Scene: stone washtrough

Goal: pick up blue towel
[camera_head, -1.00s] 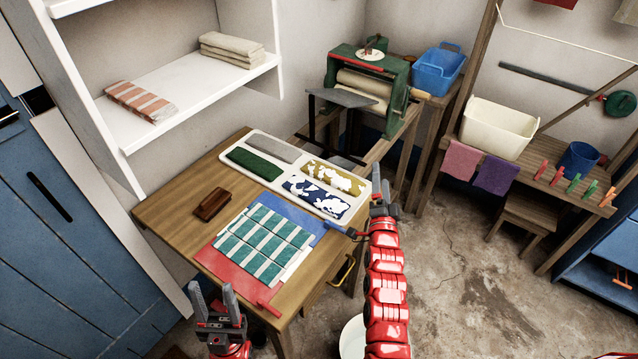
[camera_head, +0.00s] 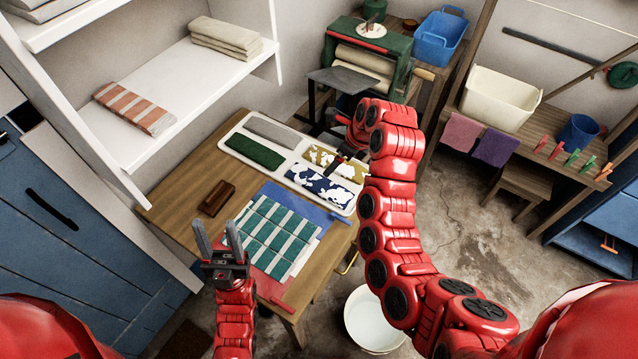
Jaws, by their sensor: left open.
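The blue towel (camera_head: 318,187), folded and patterned in navy and white, lies in the front right compartment of a white tray (camera_head: 232,149) on the wooden table. My right arm arches in from the right. Its gripper (camera_head: 350,154) is by the tray's right end, near the mustard-patterned towel (camera_head: 325,158) and just beyond the blue towel. My own arm hides most of that gripper, so its jaws are unclear. My left gripper (camera_head: 218,238) is open, fingers up, at the table's front left, apart from the tray.
A green towel (camera_head: 254,153) and a grey towel (camera_head: 272,131) share the tray. A teal-striped cloth (camera_head: 270,236) lies in front on red and blue mats, beside a brown brush (camera_head: 217,198). A green mangle (camera_head: 375,55) stands behind. A white bucket (camera_head: 372,322) is on the floor.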

